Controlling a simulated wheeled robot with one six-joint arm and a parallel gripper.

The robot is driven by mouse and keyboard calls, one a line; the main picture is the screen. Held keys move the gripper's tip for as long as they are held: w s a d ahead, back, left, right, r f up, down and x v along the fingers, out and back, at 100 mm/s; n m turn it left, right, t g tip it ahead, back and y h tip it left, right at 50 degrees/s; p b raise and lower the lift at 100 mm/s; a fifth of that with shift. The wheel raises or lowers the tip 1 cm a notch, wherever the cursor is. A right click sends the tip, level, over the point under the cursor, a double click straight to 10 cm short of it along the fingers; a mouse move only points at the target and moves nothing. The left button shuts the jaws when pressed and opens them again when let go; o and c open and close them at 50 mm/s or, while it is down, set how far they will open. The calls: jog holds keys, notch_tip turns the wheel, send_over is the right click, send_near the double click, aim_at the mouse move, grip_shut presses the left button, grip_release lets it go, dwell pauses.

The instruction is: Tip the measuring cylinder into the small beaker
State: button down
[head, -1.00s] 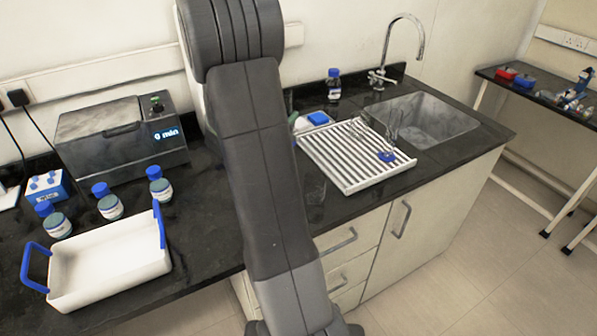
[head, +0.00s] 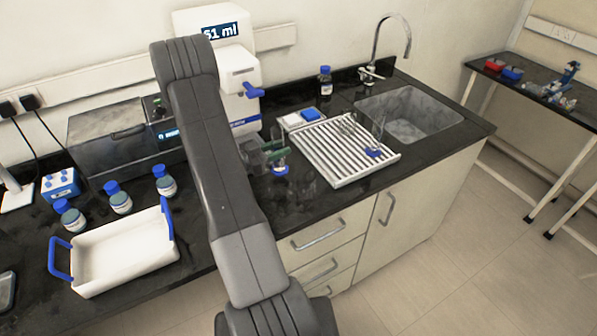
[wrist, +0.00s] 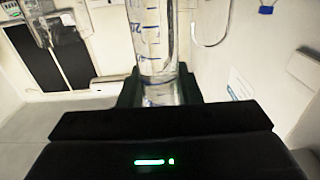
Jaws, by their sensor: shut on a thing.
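The measuring cylinder (wrist: 151,40) is clear with blue markings and stands between my gripper's fingers in the wrist view. My gripper (wrist: 160,88) is shut on its lower part, and the cylinder's top runs out of the picture. In the head view my gripper (head: 268,153) is small and partly behind my arm, in front of the white dispenser. A blue piece, perhaps the cylinder's foot, shows just below it. I cannot make out the small beaker with certainty; only faint clear outlines show on the dark counter left of the drying rack.
The white dispenser (head: 240,75) stands behind my gripper. The white drying rack (head: 340,150) with glassware lies to the right, before the sink (head: 410,115). The white tray (head: 120,255) and several blue-capped jars stand left.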

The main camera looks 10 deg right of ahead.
aim_at(282, 169)
jog(key=shift+s+f, duration=0.1)
jog(key=shift+f, duration=0.1)
dwell(0.3)
jog(key=shift+s+d+f+m+y+b, duration=0.15)
jog(key=shift+f+m+y+b, duration=0.3)
jog(key=shift+m, duration=0.55)
jog(key=shift+s+d+m+y, duration=0.25)
jog(key=shift+m+y, duration=0.1)
jog(key=shift+m, duration=0.45)
jog(key=shift+s+d+f+m+y+b, duration=0.2)
jog(key=shift+m+y+b, duration=0.15)
jog(key=shift+m+b, duration=0.25)
jog(key=shift+s+d+f+m+y+b, duration=0.2)
jog(key=shift+m+y+b, duration=0.2)
jog(key=shift+m, duration=0.2)
jog(key=shift+f+m+y+b, duration=0.25)
jog(key=shift+f+m+b, duration=0.1)
jog(key=shift+m+b, duration=0.45)
jog(key=shift+w+a+r+m+t+y+b, duration=0.25)
jog(key=shift+r+m+t+y+b, duration=0.15)
jog(key=shift+r+m+b, duration=0.15)
jog(key=shift+f+m+b, duration=0.35)
jog(key=shift+f+b, duration=0.15)
jog(key=shift+b, duration=0.35)
jog(key=shift+w+a+f+m+t+y+b, duration=0.1)
jog(key=shift+m+t+y+b, duration=0.25)
jog(key=shift+b, duration=0.35)
jog(key=shift+m+y+b, duration=0.25)
jog(key=shift+m+b, duration=0.2)
jog(key=shift+b, duration=0.35)
